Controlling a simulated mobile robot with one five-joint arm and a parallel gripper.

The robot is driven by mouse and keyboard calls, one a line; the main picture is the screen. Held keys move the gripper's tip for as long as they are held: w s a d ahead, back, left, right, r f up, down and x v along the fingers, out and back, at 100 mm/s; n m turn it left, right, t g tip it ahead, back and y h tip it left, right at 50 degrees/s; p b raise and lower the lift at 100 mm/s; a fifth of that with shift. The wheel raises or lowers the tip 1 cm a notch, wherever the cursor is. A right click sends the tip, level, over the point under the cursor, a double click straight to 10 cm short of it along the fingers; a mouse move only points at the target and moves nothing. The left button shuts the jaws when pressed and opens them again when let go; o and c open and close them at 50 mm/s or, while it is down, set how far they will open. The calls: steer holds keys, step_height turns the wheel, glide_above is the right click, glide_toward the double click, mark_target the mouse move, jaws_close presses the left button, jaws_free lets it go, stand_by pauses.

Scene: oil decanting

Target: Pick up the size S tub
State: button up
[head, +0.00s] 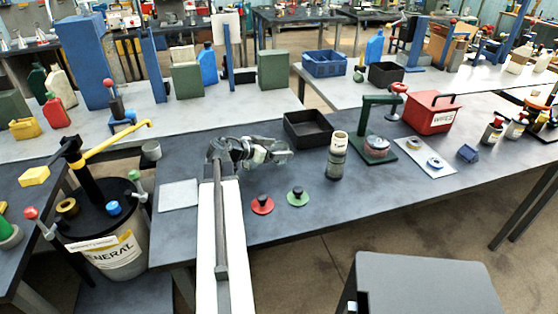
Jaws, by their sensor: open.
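No label reading S can be made out, so I cannot tell which thing is the size S tub. A cylindrical container (336,157) with a cream upper part and a dark lower part stands upright on the grey table (290,222).
A black open bin (308,127) stands behind my gripper. A red-knobbed disc (262,205) and a green one (298,197) lie in front. A green press (377,140) and a red wipes box (432,112) stand right. A labelled drum (112,258) is left.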

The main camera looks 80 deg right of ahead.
steer(key=c, duration=1.5)
step_height(320, 180, up, 10)
steer(key=p, duration=1)
